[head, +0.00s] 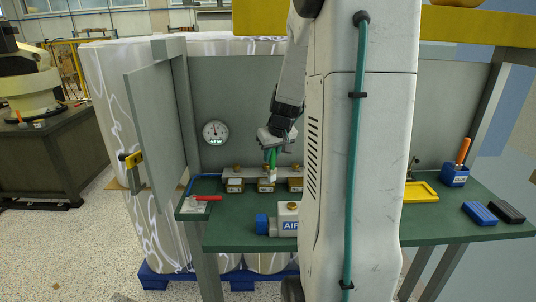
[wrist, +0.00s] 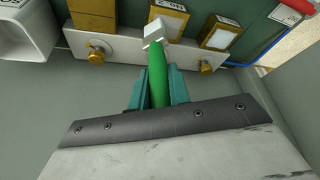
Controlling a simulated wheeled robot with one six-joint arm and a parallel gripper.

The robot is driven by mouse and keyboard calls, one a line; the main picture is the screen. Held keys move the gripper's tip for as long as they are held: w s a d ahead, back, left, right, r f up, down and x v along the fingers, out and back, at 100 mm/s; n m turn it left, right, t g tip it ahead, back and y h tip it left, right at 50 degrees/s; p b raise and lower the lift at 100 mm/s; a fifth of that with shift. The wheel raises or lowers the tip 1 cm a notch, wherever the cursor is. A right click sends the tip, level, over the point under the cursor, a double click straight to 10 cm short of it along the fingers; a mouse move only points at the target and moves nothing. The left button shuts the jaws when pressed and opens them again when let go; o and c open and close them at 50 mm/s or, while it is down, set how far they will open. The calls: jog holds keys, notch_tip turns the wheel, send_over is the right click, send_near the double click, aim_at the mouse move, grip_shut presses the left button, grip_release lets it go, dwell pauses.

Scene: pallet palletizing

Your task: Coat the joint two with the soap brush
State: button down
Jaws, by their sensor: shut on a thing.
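My gripper (head: 276,146) is shut on the green handle of the soap brush (head: 272,158), over the back of the green bench. In the wrist view, the teal fingers (wrist: 157,82) clasp the brush (wrist: 157,65) from both sides. Its white head (wrist: 160,31) lies over the middle brass joint (wrist: 168,16), which looks like joint two; its label is partly cut off. I cannot tell whether they touch. The middle joint also shows in the head view (head: 266,187), between a left joint (head: 235,186) and a right joint (head: 295,184).
A pale manifold bar (wrist: 125,48) carries the joints. A red-handled valve (head: 207,198) is at the bench's left, and a blue-and-grey AIR unit (head: 275,224) in front. A gauge (head: 215,132) hangs behind. A yellow tray (head: 421,192) and blue holder (head: 454,176) stand right.

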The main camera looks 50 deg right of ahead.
jog(key=shift+r, duration=3.55)
jog(key=shift+f, duration=2.95)
jog(key=shift+f, duration=0.6)
